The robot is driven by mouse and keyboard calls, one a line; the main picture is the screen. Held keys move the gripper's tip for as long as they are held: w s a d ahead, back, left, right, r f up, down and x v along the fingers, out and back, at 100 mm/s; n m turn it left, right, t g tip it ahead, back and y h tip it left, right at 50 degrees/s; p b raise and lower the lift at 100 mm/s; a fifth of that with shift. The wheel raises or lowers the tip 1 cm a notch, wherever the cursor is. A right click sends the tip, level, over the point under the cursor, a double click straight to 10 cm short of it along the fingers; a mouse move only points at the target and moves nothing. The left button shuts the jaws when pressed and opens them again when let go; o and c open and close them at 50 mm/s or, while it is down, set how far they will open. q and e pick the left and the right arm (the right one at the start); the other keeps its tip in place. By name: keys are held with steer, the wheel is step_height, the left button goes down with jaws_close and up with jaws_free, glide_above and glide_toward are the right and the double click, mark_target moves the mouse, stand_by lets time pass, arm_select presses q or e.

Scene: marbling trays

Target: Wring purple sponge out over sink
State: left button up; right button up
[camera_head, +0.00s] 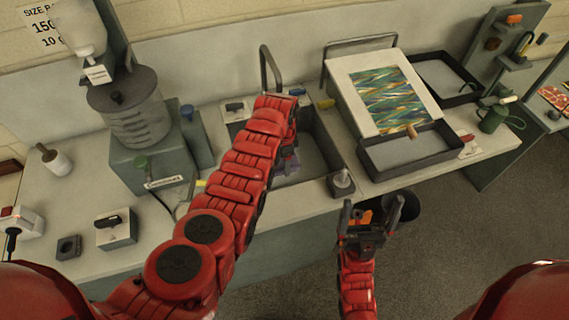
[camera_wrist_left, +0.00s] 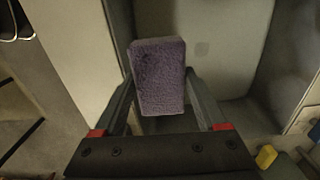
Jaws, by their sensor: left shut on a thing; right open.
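The purple sponge (camera_wrist_left: 158,78) is a block held upright between the two fingers of my left gripper (camera_wrist_left: 160,95), seen in the left wrist view. The grey sink basin (camera_wrist_left: 225,50) lies beneath and around it. In the head view my left arm reaches over the sink (camera_head: 318,148), and only a bit of purple sponge (camera_head: 289,163) shows beside the wrist; the arm hides most of the gripper. My right gripper (camera_head: 372,210) is open and empty, in front of the counter edge.
The tap (camera_head: 268,68) rises behind the sink. An empty dark tray (camera_head: 408,152) and a marbled sheet (camera_head: 383,98) on a sloped board are to the right. A lidded tank (camera_head: 130,115) stands left.

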stand_by(0.6)
arm_select(q)
steer(key=shift+r+p, duration=1.6)
steer(key=shift+r, duration=0.95)
steer(key=shift+f, duration=0.1)
